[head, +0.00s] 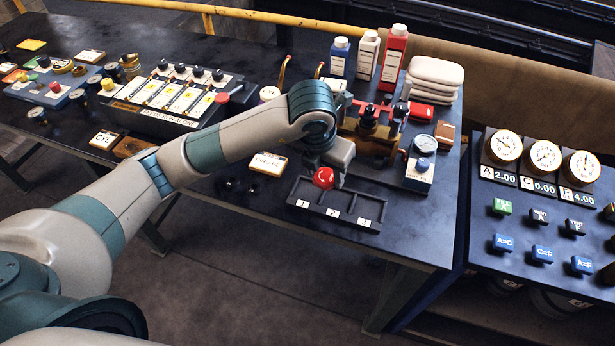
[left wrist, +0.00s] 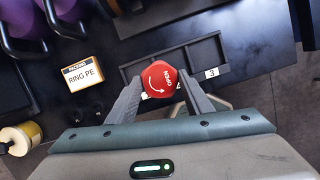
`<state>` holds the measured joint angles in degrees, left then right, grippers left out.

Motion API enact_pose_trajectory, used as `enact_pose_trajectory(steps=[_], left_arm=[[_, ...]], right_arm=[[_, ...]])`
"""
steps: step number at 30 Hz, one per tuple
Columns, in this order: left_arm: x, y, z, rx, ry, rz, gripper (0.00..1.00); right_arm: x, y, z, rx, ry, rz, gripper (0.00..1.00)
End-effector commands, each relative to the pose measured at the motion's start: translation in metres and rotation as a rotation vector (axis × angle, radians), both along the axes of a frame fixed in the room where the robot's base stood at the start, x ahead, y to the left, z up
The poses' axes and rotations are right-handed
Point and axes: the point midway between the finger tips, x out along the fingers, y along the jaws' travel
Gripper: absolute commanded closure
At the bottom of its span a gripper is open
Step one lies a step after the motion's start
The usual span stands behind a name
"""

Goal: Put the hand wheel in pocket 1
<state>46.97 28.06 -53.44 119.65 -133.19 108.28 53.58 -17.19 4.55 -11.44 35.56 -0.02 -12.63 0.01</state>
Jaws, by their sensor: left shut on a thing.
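The hand wheel (head: 323,178) is a red knob with white lettering and a curved arrow. It also shows in the left wrist view (left wrist: 159,78). My left gripper (head: 335,172) is shut on it; in the left wrist view the two fingers (left wrist: 158,88) lie on either side of it. The wheel is over the black tray (head: 346,194), which has three pockets labelled 1, 2 and 3. In the head view it covers part of the area around pockets 1 and 2. I cannot tell its height above the tray. My right gripper is not in view.
A yellow RING PE box (head: 268,163) lies left of the tray. A brass valve assembly (head: 376,135) and a blue gauge block (head: 420,170) stand behind and right. A gauge panel (head: 540,200) is farther right. The table's front edge lies just before the tray.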

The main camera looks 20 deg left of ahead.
Motion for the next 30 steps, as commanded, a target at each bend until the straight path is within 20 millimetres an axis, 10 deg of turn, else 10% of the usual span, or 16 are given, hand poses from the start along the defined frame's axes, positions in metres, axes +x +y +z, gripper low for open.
enact_pose_trajectory(steps=[9, 30], left_arm=[[0.013, 0.043, -0.025, -0.001, 0.0, 0.002, 0.85], [0.014, 0.046, -0.055, -0.002, 0.003, 0.001, 0.85]], right_arm=[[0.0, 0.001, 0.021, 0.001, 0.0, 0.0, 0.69], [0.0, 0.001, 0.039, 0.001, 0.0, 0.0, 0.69]])
